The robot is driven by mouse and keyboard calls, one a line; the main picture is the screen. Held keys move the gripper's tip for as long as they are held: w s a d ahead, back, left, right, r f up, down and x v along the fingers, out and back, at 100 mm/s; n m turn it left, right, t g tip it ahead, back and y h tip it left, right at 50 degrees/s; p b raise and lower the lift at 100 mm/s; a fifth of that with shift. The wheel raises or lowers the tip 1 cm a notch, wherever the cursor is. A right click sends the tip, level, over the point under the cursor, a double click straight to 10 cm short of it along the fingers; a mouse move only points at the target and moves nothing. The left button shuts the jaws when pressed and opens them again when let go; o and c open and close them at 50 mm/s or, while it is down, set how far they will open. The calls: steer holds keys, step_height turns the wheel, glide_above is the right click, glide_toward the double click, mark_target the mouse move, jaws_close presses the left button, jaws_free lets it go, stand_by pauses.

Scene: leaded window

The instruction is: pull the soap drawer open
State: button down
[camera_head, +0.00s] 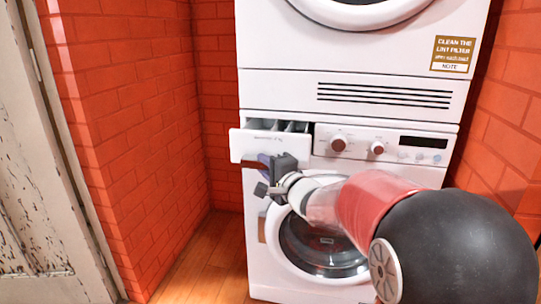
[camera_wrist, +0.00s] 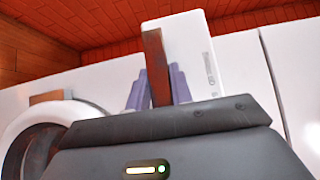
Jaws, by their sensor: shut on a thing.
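The soap drawer (camera_head: 243,146) is the white drawer at the upper left of the lower machine. It stands partly open, pulled out from the front, with its inner compartments showing from above. In the wrist view its white front (camera_wrist: 190,50) carries an upright brown handle (camera_wrist: 154,50). My gripper (camera_head: 264,161) is at the drawer front in the head view. In the wrist view its purple fingers (camera_wrist: 158,86) stand one on each side of the handle, shut on it. The arm and gripper hide part of the drawer front in the head view.
The lower machine (camera_head: 378,171) has knobs, a dark display and a round door (camera_head: 318,250) below the drawer. Another white machine (camera_head: 280,88) is stacked above. Red brick walls (camera_head: 135,120) close in both sides. Wooden floor (camera_head: 205,260) is bare at the left front.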

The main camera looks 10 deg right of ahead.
steer(key=s+a, duration=0.2)
steer(key=s, duration=0.4)
steer(key=shift+f, duration=0.35)
steer(key=shift+a, duration=0.1)
steer(key=c, duration=1.4)
jaws_free()
steer(key=shift+o, duration=0.4)
steer(key=shift+r, duration=0.1)
steer(key=v, duration=0.7)
steer(key=shift+s+p, duration=0.3)
steer(key=shift+s, duration=0.05)
